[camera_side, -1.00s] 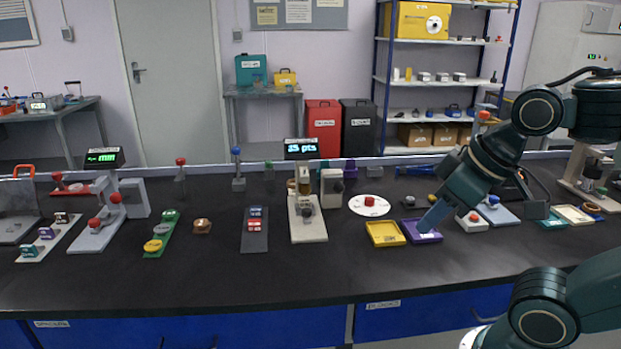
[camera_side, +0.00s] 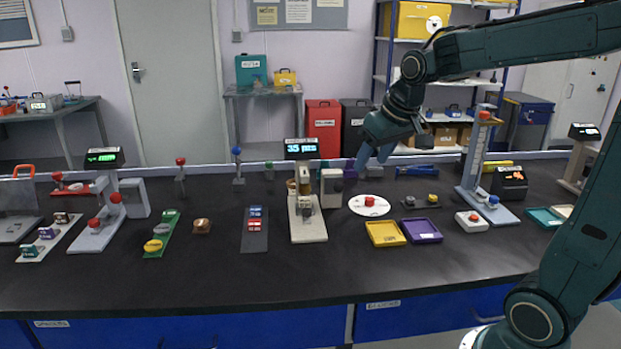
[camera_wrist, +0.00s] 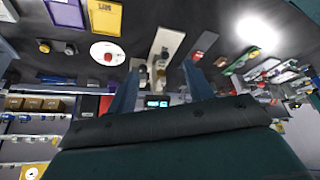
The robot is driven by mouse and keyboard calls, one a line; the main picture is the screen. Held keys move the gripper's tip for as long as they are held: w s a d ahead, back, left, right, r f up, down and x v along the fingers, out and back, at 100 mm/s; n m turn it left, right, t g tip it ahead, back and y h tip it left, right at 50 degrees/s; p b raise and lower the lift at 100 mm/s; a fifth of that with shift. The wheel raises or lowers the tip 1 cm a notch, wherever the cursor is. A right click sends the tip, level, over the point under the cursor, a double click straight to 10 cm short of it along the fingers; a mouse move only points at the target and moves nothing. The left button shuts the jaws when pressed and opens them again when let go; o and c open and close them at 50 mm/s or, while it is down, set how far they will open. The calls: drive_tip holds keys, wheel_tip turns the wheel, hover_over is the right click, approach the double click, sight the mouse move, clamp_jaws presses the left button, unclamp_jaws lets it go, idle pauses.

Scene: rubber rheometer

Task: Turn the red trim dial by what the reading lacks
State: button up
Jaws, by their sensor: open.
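The red trim dial (camera_side: 369,201) sits in the middle of a round white plate (camera_side: 382,207) on the black bench, right of the centre instrument. The dial also shows in the wrist view (camera_wrist: 108,57). A lit display (camera_side: 301,148) above the centre instrument (camera_side: 306,215) reads what looks like 35 pts. My gripper (camera_side: 372,160) is open and empty, above and behind the dial, apart from it. In the wrist view its two fingers (camera_wrist: 157,88) show wide apart, with the centre instrument between them.
A yellow tray (camera_side: 386,242) and a purple tray (camera_side: 438,238) lie in front right of the dial. A grey plate with red and blue blocks (camera_side: 255,243) lies left of the instrument. A tall grey stand (camera_side: 472,160) is at the right. The front of the bench is clear.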

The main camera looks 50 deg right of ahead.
drive_tip(key=w+d+f+m, duration=0.1)
drive_tip(key=w+d+f, duration=0.15)
drive_tip(key=d, duration=0.35)
drive_tip(key=w+d+f+m, duration=0.1)
drive_tip(key=w+d+f, duration=0.1)
drive_tip(key=w+d, duration=0.25)
drive_tip(key=m+h, duration=0.1)
drive_tip(key=m, duration=0.1)
approach(370, 198)
drive_tip(key=w+v, duration=0.1)
drive_tip(key=v, duration=0.4)
drive_tip(key=shift+a+r+g, duration=0.15)
drive_tip(key=shift+r+g, duration=0.1)
drive_tip(key=shift+g, duration=0.15)
drive_tip(key=x, duration=1.3)
drive_tip(key=shift+f, duration=0.35)
drive_tip(key=c, duration=1)
drive_tip(key=shift+o, duration=0.2)
